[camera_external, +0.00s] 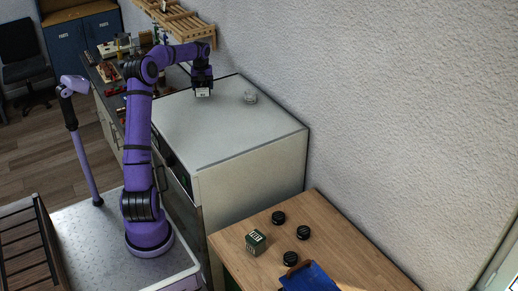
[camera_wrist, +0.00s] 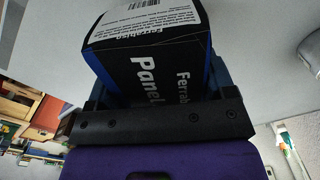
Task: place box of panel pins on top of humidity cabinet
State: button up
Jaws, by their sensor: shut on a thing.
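The box of panel pins (camera_wrist: 150,55) fills the middle of the wrist view, dark with blue sides, a white label and the printed word "Panel". My gripper (camera_wrist: 158,100) is shut on it. In the external view my gripper (camera_external: 202,82) hangs over the back part of the humidity cabinet, with the small box (camera_external: 203,92) under it. The humidity cabinet (camera_external: 225,135) is a pale grey box with a wide flat top. I cannot tell whether the box touches the top or is just above it.
A small clear glass item (camera_external: 250,97) stands on the cabinet top right of my gripper. The rest of the top is bare. A wooden shelf rack (camera_external: 185,22) is on the wall behind. A wooden table (camera_external: 330,245) with a green box (camera_external: 256,241) stands in front.

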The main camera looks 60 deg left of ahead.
aim_at(207, 81)
jog(key=w+a, duration=0.1)
jog(key=w, duration=0.2)
jog(key=shift+a+f, duration=0.15)
jog(key=shift+a, duration=0.25)
jog(key=shift+w+a+f, duration=0.15)
jog(key=shift+w+f, duration=0.05)
jog(key=shift+w, duration=0.15)
jog(key=shift+f, duration=1.55)
jog(key=shift+f, duration=0.1)
jog(key=o, duration=1.2)
jog(key=shift+f, duration=0.1)
jog(key=shift+o, duration=0.2)
notch_tip(207, 81, up, 12)
jog(key=shift+r, duration=0.15)
